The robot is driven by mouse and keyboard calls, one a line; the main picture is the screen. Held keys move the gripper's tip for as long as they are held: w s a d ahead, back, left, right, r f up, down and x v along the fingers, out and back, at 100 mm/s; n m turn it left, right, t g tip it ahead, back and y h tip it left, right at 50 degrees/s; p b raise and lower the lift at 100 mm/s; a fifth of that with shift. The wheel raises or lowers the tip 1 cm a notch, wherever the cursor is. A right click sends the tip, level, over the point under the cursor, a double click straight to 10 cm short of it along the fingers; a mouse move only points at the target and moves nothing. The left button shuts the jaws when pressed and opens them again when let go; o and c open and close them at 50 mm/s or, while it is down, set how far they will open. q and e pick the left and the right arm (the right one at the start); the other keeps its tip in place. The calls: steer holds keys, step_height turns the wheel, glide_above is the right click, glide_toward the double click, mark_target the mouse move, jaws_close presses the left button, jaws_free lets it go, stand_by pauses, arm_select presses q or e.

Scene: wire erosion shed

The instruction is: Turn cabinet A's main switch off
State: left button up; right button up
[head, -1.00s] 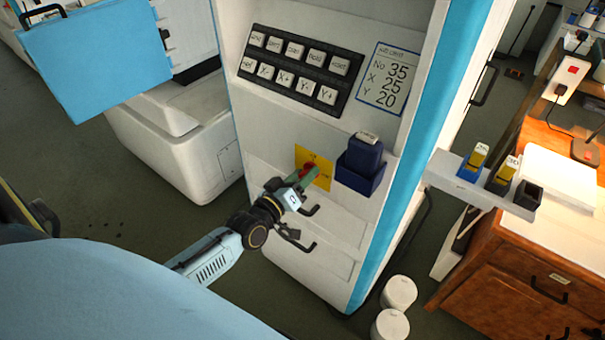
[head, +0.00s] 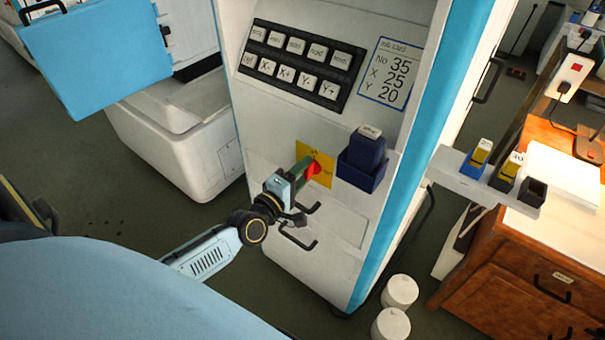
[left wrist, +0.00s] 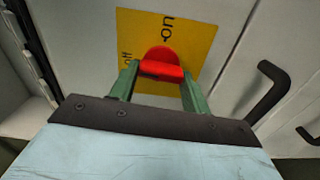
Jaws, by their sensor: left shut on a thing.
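The main switch is a red rotary handle (head: 314,169) on a yellow plate (head: 326,178) on the front of the white cabinet (head: 400,120). My left gripper (head: 305,172) is at the handle, its green fingers closed on it. In the left wrist view the red handle (left wrist: 163,64) sits between the two fingertips (left wrist: 158,74). The yellow plate (left wrist: 192,38) carries the words "on" at the top and "off" at the left, partly hidden by a finger. I cannot tell which word the handle points to. My right gripper is not in view.
A keypad (head: 304,65) and job card (head: 391,72) are above the switch. A blue holder (head: 359,172) is close on its right. Black pull handles (head: 299,240) stick out below, near my wrist. White tubs (head: 390,325) stand on the floor; a wooden desk (head: 520,275) is at right.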

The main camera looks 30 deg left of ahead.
arm_select(q)
steer(key=shift+n, duration=0.5)
steer(key=o, duration=1)
steer(key=s+a, duration=0.1)
steer(key=s, duration=1.2)
steer(key=shift+s, duration=0.2)
